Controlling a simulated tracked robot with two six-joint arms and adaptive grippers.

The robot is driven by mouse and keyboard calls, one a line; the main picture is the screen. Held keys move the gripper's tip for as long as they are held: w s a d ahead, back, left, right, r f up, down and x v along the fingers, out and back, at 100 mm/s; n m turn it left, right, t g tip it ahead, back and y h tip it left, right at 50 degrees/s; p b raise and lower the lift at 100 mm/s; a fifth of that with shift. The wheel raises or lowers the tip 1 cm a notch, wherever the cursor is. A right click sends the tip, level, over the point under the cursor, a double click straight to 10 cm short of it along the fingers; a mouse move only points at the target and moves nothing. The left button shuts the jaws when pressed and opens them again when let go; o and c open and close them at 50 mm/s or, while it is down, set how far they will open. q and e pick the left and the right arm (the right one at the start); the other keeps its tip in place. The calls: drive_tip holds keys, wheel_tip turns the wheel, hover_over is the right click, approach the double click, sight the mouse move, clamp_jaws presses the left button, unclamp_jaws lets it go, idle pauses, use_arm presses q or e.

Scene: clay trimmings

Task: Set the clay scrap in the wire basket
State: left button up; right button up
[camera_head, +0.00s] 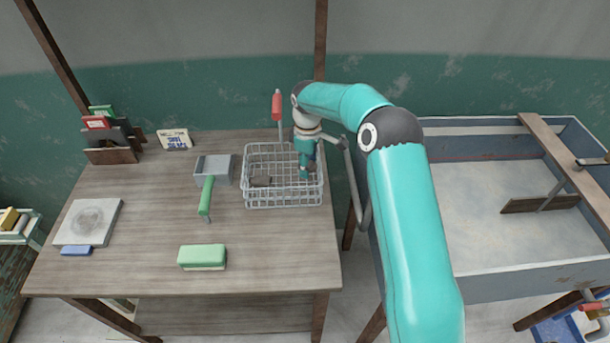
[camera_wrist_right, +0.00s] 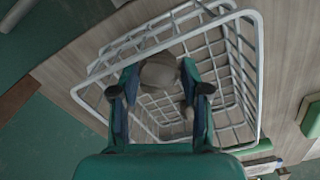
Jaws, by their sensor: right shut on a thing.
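The wire basket (camera_head: 283,206) stands at the back right of the wooden table, and its pale rim surrounds the gripper in the right wrist view (camera_wrist_right: 257,75). My right gripper (camera_head: 305,176) points down at the right part of the basket, with its fingertips at or inside the rim. In the right wrist view its fingers (camera_wrist_right: 160,78) are shut on a grey-brown clay scrap (camera_wrist_right: 158,72). That held scrap is hidden by the gripper in the head view. My left gripper is not in view.
A grey scoop with a green handle (camera_head: 205,195) lies left of the basket. A green block (camera_head: 202,256) sits near the front edge. A red-handled tool (camera_head: 277,105) stands behind the basket. A large tray-like sink (camera_head: 500,200) is to the right.

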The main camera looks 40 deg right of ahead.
sight(308, 182)
wheel_tip(308, 182, down, 4)
drive_tip(key=shift+f+p, duration=0.2)
drive_tip(key=shift+p, duration=0.15)
drive_tip(key=shift+f, duration=0.15)
drive_tip(key=o, duration=1.2)
